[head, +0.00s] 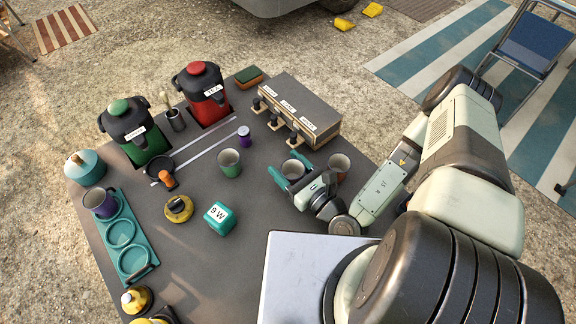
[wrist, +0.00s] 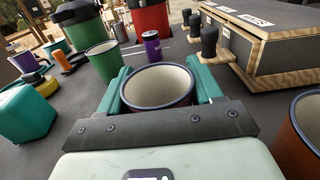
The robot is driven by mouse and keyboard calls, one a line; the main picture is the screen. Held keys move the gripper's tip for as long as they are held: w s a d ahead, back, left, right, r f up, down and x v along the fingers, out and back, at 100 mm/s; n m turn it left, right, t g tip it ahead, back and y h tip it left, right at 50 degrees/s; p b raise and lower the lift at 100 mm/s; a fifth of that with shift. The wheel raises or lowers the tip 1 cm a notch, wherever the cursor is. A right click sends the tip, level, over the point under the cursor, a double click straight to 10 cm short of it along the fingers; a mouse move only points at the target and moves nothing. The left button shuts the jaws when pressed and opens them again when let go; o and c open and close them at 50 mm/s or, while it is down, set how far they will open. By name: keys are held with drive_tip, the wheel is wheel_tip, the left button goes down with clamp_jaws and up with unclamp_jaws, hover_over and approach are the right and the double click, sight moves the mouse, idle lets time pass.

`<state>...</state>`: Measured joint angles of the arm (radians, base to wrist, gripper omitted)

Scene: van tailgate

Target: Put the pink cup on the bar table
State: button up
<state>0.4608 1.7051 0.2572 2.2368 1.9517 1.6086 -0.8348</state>
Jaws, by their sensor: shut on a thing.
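My gripper (head: 300,184) has its teal fingers on either side of a cup with a dark blue rim and cream inside (wrist: 158,84); the cup also shows in the head view (head: 293,169). The cup is upright, low over the dark bar table (head: 190,245); whether its base touches is hidden. Its outer wall is mostly covered, and I cannot tell if it is pink. No other cup looks clearly pink. A reddish-brown cup (head: 339,165) stands just right of my gripper, also at the wrist view's right edge (wrist: 304,125).
A green cup (head: 229,163) stands left of my gripper. The boxed dispenser with black taps (head: 310,112) is close behind. A purple cup (head: 100,203) sits in the teal tray (head: 148,262). A teal block (head: 219,217) and yellow-black item (head: 179,208) lie mid-table. The front middle is clear.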

sight(297, 176)
drive_tip(key=shift+f, duration=0.15)
drive_tip(key=o, duration=1.1)
drive_tip(key=shift+s+d, duration=0.15)
drive_tip(key=v, duration=0.3)
wheel_tip(297, 176, up, 7)
drive_tip(key=shift+r, duration=0.1)
